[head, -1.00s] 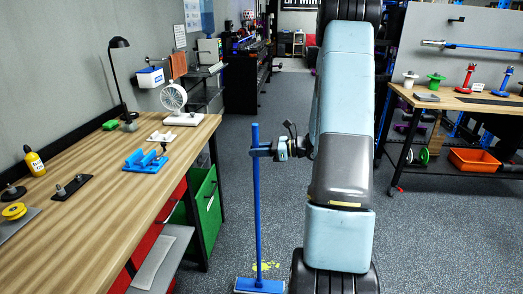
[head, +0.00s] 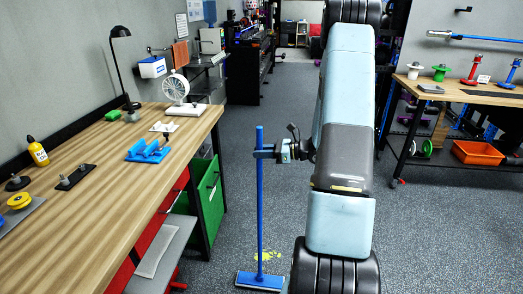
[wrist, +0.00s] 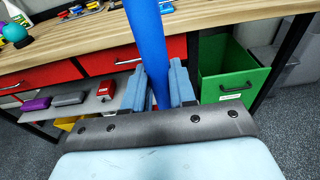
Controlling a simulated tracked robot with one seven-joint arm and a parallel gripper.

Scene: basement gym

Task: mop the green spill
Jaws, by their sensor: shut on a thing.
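A blue mop (head: 259,200) stands nearly upright, its flat head (head: 260,281) down at the floor near the bottom of the head view. My gripper (head: 268,152) is shut on the upper part of its handle. In the wrist view the blue handle (wrist: 147,45) runs up between the two blue-grey fingers of my gripper (wrist: 158,90). A yellow-green spill (head: 268,254) lies on the grey floor just beyond the mop head. Part of the spill is behind the handle.
A long wooden workbench (head: 95,200) with red drawers and a green bin (head: 208,205) runs along the left. A second bench (head: 455,95) with an orange crate (head: 478,152) stands at the right. The floor aisle (head: 270,115) between them is clear.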

